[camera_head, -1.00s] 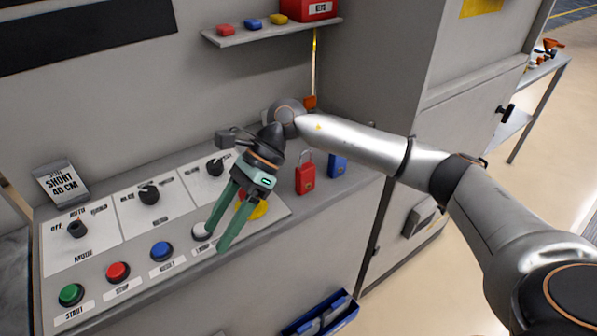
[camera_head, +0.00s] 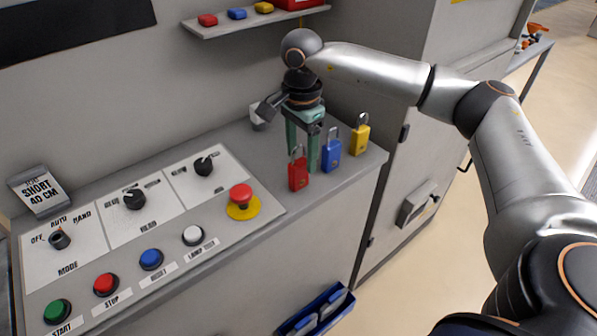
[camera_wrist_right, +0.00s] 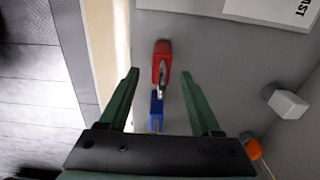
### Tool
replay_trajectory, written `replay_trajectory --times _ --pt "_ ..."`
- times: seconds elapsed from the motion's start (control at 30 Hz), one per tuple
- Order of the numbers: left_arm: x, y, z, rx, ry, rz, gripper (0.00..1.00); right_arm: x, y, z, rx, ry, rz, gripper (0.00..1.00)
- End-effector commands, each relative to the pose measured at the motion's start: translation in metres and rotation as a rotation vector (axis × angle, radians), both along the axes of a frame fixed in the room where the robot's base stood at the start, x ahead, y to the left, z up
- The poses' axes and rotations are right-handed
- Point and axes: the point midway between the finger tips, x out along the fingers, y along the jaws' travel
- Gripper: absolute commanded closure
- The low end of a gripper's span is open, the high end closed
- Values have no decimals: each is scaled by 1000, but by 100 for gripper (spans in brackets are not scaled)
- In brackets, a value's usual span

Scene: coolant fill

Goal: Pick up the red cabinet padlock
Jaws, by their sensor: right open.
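The red padlock (camera_head: 298,174) stands upright on the console top, to the right of the emergency stop button. My right gripper (camera_head: 302,165) is open and points down just behind the red padlock, with its green fingers close to it. In the right wrist view, the red padlock (camera_wrist_right: 162,64) lies ahead of the fingertips, between their lines, and the open right gripper (camera_wrist_right: 162,85) holds nothing. I cannot tell whether a finger touches the padlock. My left gripper is not in view.
A blue padlock (camera_head: 331,149) and a yellow padlock (camera_head: 360,134) stand to the right of the red one. The red emergency stop button (camera_head: 241,196) and control panel (camera_head: 95,217) are to the left. A shelf (camera_head: 250,24) is above. A blue bin (camera_head: 316,313) hangs below.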

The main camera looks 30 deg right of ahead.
Motion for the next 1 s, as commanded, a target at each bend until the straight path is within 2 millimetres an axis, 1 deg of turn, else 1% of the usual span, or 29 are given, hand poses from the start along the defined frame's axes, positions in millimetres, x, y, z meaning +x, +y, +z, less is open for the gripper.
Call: replay_trajectory --times 0.17,0.3,0.4,0.5,0.7,0.73,0.77,1.0 --pt "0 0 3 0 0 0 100 -1 2 -14 1 2 0 35" --pt "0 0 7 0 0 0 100 0 7 -36 0 2 0 35" --pt "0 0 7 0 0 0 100 0 6 -49 2 2 -1 35" --pt "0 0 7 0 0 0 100 0 7 -55 2 0 -1 35" --pt "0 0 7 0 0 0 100 0 7 -56 2 -1 -1 35" --pt "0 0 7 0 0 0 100 0 7 -56 2 -1 0 36" --pt "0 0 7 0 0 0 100 0 7 -55 2 -1 -1 40" --pt "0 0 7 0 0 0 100 0 7 -55 2 -1 0 66"
